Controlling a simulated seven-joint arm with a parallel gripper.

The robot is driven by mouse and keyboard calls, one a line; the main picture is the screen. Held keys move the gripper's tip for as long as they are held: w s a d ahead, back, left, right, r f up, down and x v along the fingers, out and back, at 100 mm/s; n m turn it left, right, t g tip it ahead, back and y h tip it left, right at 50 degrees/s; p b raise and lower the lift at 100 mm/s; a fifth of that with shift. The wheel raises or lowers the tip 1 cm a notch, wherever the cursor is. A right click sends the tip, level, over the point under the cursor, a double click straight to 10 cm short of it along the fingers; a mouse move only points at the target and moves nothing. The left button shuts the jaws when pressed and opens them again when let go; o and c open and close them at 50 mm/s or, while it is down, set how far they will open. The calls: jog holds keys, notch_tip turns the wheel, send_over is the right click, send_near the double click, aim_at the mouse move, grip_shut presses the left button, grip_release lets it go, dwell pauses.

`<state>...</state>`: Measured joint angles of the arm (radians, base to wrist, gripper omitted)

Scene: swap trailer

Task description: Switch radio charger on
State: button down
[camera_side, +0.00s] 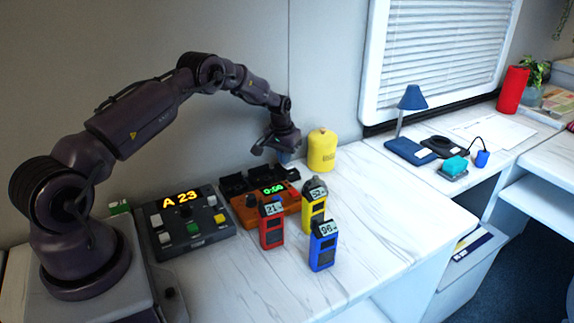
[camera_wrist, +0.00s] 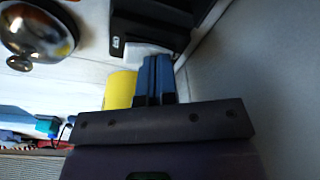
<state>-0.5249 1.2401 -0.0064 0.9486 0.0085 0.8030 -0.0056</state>
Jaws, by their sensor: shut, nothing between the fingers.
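The radio charger (camera_side: 246,210) is an orange unit with black bays and a green lit display, on the white table in the side view. My gripper (camera_side: 284,158) is over its back right end, pointing down. In the wrist view my blue fingers (camera_wrist: 158,62) are together and empty. Their tips are by a white part (camera_wrist: 140,51) next to a black block (camera_wrist: 150,22), probably a charger bay; I cannot tell whether they touch. A red radio (camera_side: 272,228), a yellow radio (camera_side: 314,207) and a blue radio (camera_side: 323,248) stand in front of the charger. I cannot make out the charger's switch position.
A yellow canister (camera_side: 322,151) stands close right of my gripper and shows in the wrist view (camera_wrist: 120,88). A control panel (camera_side: 188,224) reading "A 23" lies left of the charger. A shiny metal dome (camera_wrist: 38,32) is at the wrist view's upper left. The table's right front is clear.

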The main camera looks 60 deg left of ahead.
aim_at(280, 175)
jog(key=shift+r, duration=3.45)
jog(key=s+d+r+m+t, duration=0.2)
jog(key=s+d+r+m, duration=0.1)
jog(key=s+d+r, duration=0.9)
jog(key=s+d+r+m+t, duration=0.2)
jog(key=s+d+r+m, duration=0.1)
jog(key=s+d+r, duration=0.9)
jog(key=shift+s+d+h, duration=0.4)
jog(key=shift+s+d, duration=2)
jog(key=shift+s, duration=0.9)
